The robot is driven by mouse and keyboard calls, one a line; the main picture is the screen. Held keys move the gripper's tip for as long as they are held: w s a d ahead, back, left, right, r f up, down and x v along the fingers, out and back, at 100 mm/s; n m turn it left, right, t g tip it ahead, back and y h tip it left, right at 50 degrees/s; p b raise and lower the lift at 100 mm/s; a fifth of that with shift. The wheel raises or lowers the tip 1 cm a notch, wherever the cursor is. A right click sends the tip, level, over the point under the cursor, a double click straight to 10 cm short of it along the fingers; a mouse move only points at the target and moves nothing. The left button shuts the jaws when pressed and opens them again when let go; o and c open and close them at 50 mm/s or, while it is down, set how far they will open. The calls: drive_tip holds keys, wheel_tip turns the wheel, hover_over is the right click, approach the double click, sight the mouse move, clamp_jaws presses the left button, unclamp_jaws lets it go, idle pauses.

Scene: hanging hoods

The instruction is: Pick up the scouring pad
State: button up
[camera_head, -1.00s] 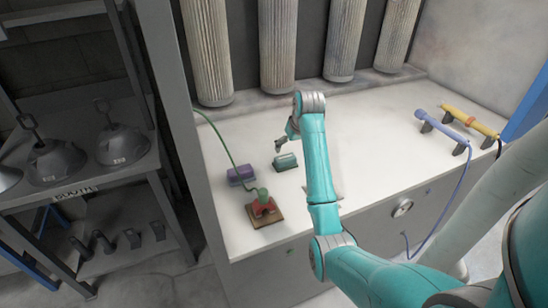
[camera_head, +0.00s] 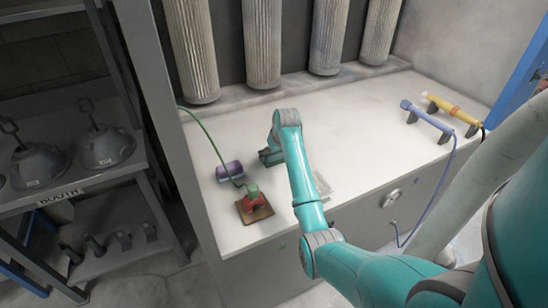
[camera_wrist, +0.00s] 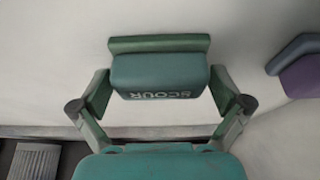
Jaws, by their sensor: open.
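The scouring pad (camera_wrist: 160,72) is a teal-green block marked "SCOUR" with a darker green strip along its far side. In the wrist view it lies on the white work surface between the two fingers of my gripper (camera_wrist: 160,96). The fingers are open, one on each side of the pad; I cannot tell whether they touch it. In the head view my gripper (camera_head: 268,157) is low over the bench, and my arm and gripper hide the pad there.
A purple block (camera_head: 230,172) lies just left of my gripper, also at the right edge of the wrist view (camera_wrist: 302,72). A red object on a brown board (camera_head: 254,205), with a green cord, stands in front. Blue (camera_head: 426,115) and yellow (camera_head: 452,108) handled tools rest at right.

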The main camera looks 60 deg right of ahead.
drive_tip(key=c, duration=0.9)
drive_tip(key=shift+c, duration=0.2)
wheel_tip(320, 180, up, 10)
drive_tip(key=shift+r, duration=0.1)
drive_tip(key=o, duration=0.4)
drive_tip(key=shift+c, duration=1.2)
drive_tip(key=shift+a, duration=0.1)
